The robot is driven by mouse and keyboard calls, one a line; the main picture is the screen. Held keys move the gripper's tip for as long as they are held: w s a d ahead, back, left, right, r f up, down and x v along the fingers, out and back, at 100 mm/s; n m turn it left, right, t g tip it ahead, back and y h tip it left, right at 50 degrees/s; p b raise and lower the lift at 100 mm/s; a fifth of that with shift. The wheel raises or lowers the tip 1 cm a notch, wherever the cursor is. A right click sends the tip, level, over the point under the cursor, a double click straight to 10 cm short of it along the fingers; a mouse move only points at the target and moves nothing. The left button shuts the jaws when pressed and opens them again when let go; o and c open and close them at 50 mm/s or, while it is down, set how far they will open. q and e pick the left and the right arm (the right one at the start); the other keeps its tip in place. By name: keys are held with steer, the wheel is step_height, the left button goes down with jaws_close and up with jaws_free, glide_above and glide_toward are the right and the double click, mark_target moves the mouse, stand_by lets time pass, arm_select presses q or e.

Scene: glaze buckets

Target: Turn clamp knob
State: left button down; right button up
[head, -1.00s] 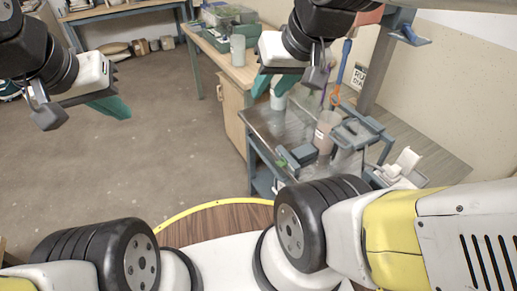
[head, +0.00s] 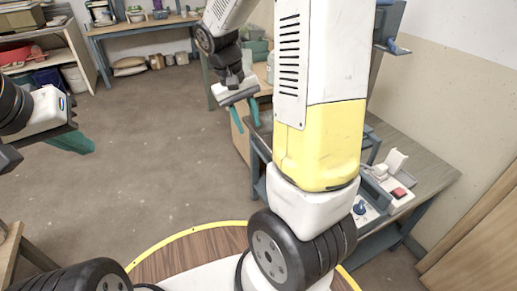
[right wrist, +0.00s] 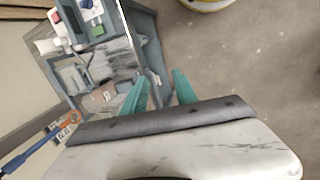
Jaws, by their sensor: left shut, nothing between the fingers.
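A blue knob (head: 360,208) sits on a white panel at the near edge of the right-hand bench. It also shows at the top of the right wrist view (right wrist: 86,4). A blue handle (head: 395,47) shows on the upright post; I cannot tell which is the clamp knob. My right gripper (head: 246,119) is open and empty, beyond and left of the blue knob, apart from it. Its teal fingers are spread in the right wrist view (right wrist: 159,78). My left gripper (head: 84,146) is shut and empty over the floor at far left. My right arm hides much of the bench.
A red switch (head: 398,193) is beside the blue knob. The metal-topped bench (right wrist: 122,38) holds a beige container (right wrist: 102,97). Shelves (head: 40,48) and a back bench (head: 130,28) line the room. The middle floor is clear.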

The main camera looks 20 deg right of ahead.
steer(key=w+d+f+n+t+h, duration=0.1)
steer(key=w+d+f+n+h, duration=0.25)
steer(key=f, duration=0.75)
steer(key=w+d+f+n+h, duration=0.15)
steer(key=w+f+h, duration=0.25)
steer(key=f+h, duration=0.5)
steer(key=w+d+f+n+t+h, duration=0.1)
steer(key=w+d+f+h, duration=0.25)
steer(key=f, duration=0.85)
steer(key=w+d, duration=0.1)
steer(key=d, duration=0.5)
steer(key=shift+d+f+n+y, duration=0.2)
steer(key=shift+d+n+y, duration=0.1)
steer(key=shift+d+y, duration=0.1)
steer(key=shift+a, duration=0.1)
jaws_close()
